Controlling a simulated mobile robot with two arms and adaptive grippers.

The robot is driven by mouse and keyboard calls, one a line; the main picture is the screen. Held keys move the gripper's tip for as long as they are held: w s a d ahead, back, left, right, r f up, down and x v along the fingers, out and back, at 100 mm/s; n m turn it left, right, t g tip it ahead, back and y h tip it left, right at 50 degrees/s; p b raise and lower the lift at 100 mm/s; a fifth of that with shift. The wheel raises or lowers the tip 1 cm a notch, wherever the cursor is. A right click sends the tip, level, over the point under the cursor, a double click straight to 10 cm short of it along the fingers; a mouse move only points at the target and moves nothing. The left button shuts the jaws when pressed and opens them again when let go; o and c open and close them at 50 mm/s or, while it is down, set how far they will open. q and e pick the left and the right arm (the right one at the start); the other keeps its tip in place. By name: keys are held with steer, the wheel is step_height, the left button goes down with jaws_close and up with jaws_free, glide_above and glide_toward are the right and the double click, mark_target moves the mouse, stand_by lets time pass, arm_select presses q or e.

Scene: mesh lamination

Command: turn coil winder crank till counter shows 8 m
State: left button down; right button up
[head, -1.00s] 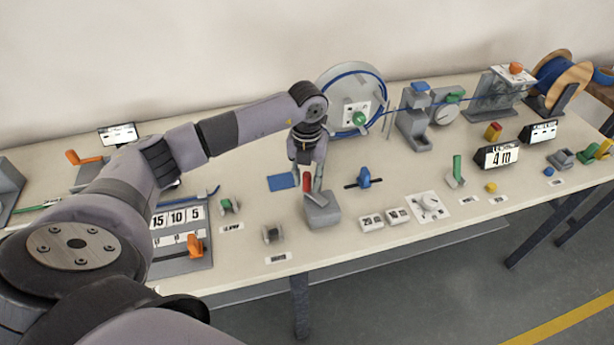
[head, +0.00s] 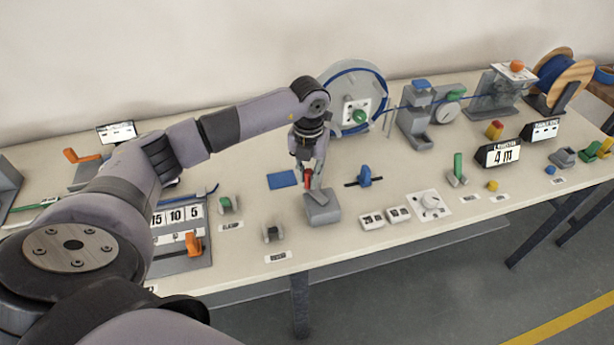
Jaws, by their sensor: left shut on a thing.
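The coil winder (head: 376,84) stands at the back middle, a grey disc with a blue cable loop. A green knob (head: 360,116), apparently its crank handle, sits at its front with nothing gripping it. The counter (head: 498,153) at the right reads 4 m. My left gripper (head: 309,178) points down in front of the winder, shut on a red handle (head: 307,181). The handle rises from a grey block (head: 322,208) near the table front, and the fingers partly hide it. My right gripper is not in view.
A blue slider (head: 365,177) and a white dial plate (head: 431,205) are right of the block. A cable guide (head: 414,118) and a wooden spool (head: 562,78) stand behind at the right. A blue mat (head: 282,180) lies left of the gripper.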

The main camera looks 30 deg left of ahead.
arm_select(q)
steer(key=w+d+m+b, duration=0.1)
steer(key=m+b, duration=0.1)
steer(key=m, duration=0.2)
steer(key=w+d+m+b, duration=0.1)
steer(key=d+m+b, duration=0.1)
steer(key=m, duration=0.3)
steer(key=w+d+m+b, duration=0.1)
steer(key=w+m+b, duration=0.1)
steer(key=m+b, duration=0.2)
steer(key=shift+d, duration=0.2)
steer(key=s+d+m+b, duration=0.3)
steer(key=d+m+b, duration=0.2)
steer(key=m, duration=0.9)
steer(key=shift+d+b, duration=0.15)
steer(key=shift+b, duration=0.45)
steer(key=shift+m, duration=0.3)
